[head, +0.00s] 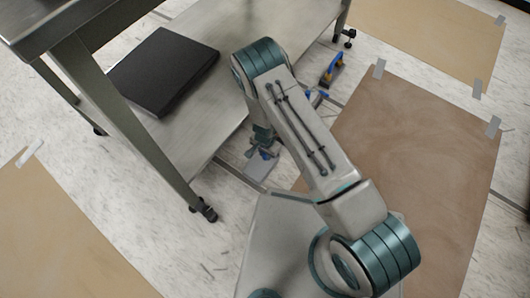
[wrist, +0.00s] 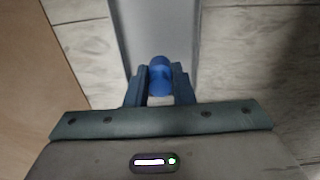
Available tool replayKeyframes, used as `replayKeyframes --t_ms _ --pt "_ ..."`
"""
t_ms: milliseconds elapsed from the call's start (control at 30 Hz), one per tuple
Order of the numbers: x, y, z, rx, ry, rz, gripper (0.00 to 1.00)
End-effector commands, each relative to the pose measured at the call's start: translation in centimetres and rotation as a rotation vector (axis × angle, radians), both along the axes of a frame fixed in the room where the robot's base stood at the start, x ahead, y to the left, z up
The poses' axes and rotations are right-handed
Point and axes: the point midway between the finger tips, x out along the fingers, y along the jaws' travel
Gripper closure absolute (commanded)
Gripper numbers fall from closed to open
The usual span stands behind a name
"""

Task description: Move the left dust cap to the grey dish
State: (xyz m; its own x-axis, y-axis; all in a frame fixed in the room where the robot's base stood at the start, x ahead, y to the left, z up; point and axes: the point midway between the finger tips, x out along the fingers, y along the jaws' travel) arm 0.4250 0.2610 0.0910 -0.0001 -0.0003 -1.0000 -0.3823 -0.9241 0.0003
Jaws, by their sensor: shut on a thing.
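My gripper (wrist: 160,88) is shut on a blue dust cap (wrist: 160,72), which stands out between the two fingers in the wrist view. A grey strip-like surface (wrist: 155,25) lies beyond the cap; I cannot tell whether it is the grey dish or whether the cap touches it. In the head view my gripper (head: 259,150) points down beside the steel cart, over a small flat grey piece (head: 261,166) that may be the dish. The held cap cannot be made out there. Small blue parts (head: 317,96) show just right of my arm, partly hidden by it.
A steel cart (head: 205,105) with a black flat box (head: 165,70) on its lower shelf stands to the left; its caster leg (head: 205,210) is close by. Taped brown sheets (head: 425,150) cover parts of the floor.

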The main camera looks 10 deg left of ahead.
Motion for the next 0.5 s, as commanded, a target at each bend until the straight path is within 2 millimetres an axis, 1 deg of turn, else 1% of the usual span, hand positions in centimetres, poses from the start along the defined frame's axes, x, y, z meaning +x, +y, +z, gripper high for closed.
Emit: replayKeyframes --t_ms 300,500 --pt "-0.01 0.01 0.01 0.0 0.0 0.001 1.0" --pt "-0.01 0.01 -0.42 0.0 0.0 0.001 1.0"
